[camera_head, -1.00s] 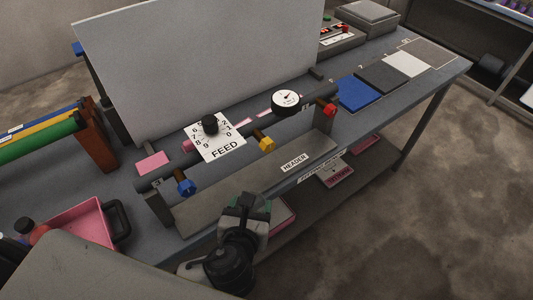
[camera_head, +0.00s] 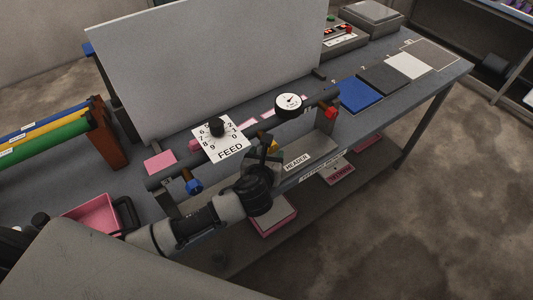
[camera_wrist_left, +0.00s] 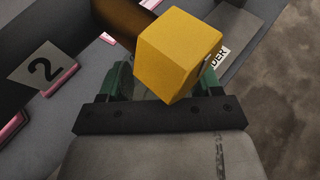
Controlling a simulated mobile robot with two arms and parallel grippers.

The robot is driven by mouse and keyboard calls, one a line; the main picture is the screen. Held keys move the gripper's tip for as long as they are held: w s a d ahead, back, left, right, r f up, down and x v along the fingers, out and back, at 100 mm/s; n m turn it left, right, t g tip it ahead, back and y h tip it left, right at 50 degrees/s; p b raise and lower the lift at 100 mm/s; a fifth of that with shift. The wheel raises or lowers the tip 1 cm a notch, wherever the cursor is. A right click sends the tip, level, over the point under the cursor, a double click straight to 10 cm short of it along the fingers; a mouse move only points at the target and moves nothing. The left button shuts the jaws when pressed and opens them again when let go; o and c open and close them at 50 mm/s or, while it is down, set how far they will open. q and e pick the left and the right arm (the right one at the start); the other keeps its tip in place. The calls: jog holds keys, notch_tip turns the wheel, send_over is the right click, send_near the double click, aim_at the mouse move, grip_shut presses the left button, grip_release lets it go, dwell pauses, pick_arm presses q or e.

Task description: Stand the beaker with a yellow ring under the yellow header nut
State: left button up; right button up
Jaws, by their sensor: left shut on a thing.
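The yellow header nut (camera_head: 272,146) sits on the rail, partly hidden behind my left gripper (camera_head: 264,154). In the left wrist view the yellow nut (camera_wrist_left: 177,55) is a large cube close to the camera, covering the space between my green fingers. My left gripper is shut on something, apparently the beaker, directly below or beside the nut. The held thing is almost wholly hidden; only a greyish, glassy patch shows by the left finger. No yellow ring shows. I cannot tell whether its base touches the shelf (camera_head: 318,150). My right gripper is not in view.
A blue nut (camera_head: 193,187) and a red nut (camera_head: 331,113) sit along the same rail. The FEED dial plate (camera_head: 220,140), a round gauge (camera_head: 289,105) and a tall grey panel (camera_head: 205,60) stand behind. A pink tray (camera_head: 93,214) is at left.

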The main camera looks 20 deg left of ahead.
pick_arm(q)
jog(key=shift+s+r, duration=0.1)
jog(key=shift+s, duration=0.05)
jog(key=o, duration=1)
jog(key=shift+f, duration=0.2)
jog(key=shift+r, duration=0.1)
jog(key=shift+s+r, duration=0.1)
jog(key=b+v, duration=0.1)
jog(key=v, duration=1)
jog(key=shift+s+d+r, duration=0.1)
jog(key=shift+s+r, duration=0.1)
jog(key=shift+s, duration=0.1)
